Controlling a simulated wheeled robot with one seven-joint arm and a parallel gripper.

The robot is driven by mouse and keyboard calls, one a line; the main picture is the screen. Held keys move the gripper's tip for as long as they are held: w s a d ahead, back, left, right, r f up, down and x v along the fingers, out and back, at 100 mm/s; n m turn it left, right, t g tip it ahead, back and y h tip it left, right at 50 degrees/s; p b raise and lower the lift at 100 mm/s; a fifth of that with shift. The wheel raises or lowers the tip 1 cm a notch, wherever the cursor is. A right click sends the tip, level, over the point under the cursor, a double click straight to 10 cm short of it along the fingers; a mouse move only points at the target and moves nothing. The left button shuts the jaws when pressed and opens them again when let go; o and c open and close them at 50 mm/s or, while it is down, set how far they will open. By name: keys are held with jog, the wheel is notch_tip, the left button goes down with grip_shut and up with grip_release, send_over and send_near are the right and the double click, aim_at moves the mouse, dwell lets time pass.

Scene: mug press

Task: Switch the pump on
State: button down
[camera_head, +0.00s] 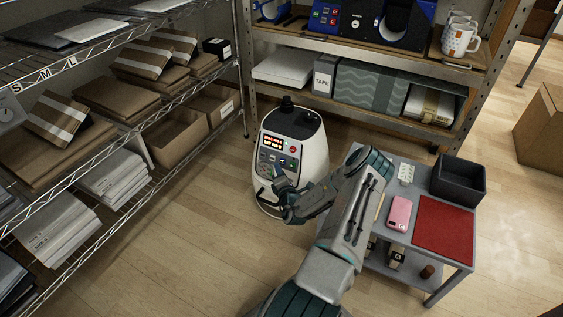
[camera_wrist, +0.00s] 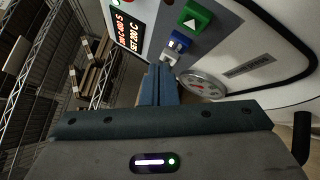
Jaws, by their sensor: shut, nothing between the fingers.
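A white rounded machine (camera_head: 312,150) with a dark control panel stands on the floor in the head view. In the wrist view its panel shows a lit display (camera_wrist: 128,33), a green button with a white triangle (camera_wrist: 194,18), a small blue-and-white switch (camera_wrist: 175,46) and a round gauge (camera_wrist: 202,85). My gripper (camera_wrist: 160,72) is shut and empty. Its fingertips are right by the blue-and-white switch, and I cannot tell whether they touch it. In the head view my gripper (camera_head: 279,184) is in front of the panel and hides its lower part.
Wire shelves (camera_head: 120,130) with boxes are on the left. A shelf unit (camera_head: 350,115) stands behind. Floor on the left is clear.

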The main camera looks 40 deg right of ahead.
jog(key=shift+s+a+r+p, duration=0.2)
jog(key=shift+s+a+p, duration=0.15)
jog(key=shift+a+p, duration=0.35)
jog(key=shift+s+a+r+p, duration=0.25)
jog(key=shift+s+a+p, duration=0.15)
jog(key=shift+a, duration=0.55)
jog(key=shift+s+a+r+p, duration=0.2)
jog(key=shift+s+a+p, duration=0.1)
jog(key=shift+a+p, duration=0.4)
jog(key=shift+a, duration=0.1)
